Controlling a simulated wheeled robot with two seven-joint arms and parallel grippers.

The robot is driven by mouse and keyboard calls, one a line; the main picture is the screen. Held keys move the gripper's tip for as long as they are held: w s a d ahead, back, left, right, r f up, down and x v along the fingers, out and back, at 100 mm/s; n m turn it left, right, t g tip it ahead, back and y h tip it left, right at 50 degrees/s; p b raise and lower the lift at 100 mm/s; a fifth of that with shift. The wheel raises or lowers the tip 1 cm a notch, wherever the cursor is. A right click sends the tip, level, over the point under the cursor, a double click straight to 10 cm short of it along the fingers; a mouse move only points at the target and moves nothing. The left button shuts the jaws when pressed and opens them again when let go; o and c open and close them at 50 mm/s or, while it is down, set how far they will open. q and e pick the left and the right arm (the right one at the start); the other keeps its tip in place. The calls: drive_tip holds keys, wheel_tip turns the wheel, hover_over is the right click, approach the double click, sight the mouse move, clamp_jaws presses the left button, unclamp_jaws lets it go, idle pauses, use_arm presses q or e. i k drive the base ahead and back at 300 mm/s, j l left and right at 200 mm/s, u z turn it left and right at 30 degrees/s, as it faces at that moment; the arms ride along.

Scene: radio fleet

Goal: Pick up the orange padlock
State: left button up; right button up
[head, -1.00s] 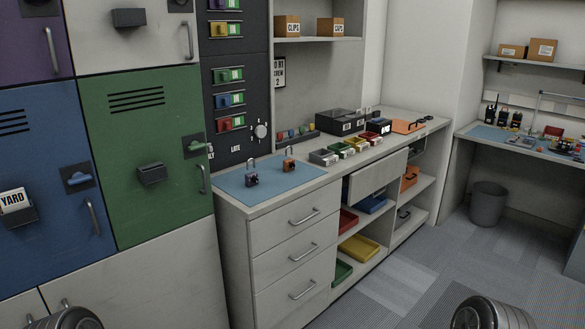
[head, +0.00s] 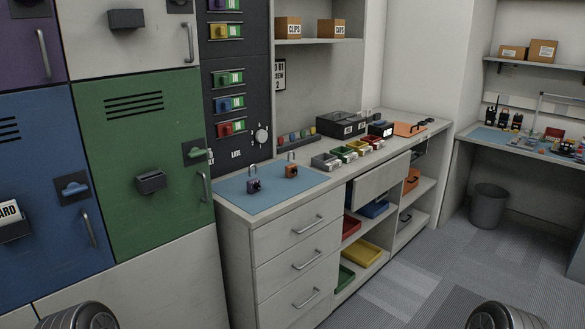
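The orange padlock (head: 291,171) stands on a blue mat (head: 240,200) on the counter, its shackle pointing up. A purple padlock (head: 254,186) stands on the same mat, to its left and nearer me, apart from it. Neither padlock is touched by anything of mine. Only rounded dark parts of my two arms show at the bottom left and bottom right edges. Both grippers are out of view.
The counter (head: 330,190) has drawers below, and one drawer (head: 381,178) farther right is pulled out. Small colored bins (head: 346,153) stand behind the padlocks to the right. Lockers (head: 142,165) line the left.

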sight(288, 168)
drive_tip(key=i+z, duration=0.3)
drive_tip(key=i, duration=0.3)
drive_tip(key=i+z, duration=0.35)
drive_tip(key=i, duration=0.3)
drive_tip(key=i+j+z, duration=0.3)
drive_tip(key=i, duration=0.3)
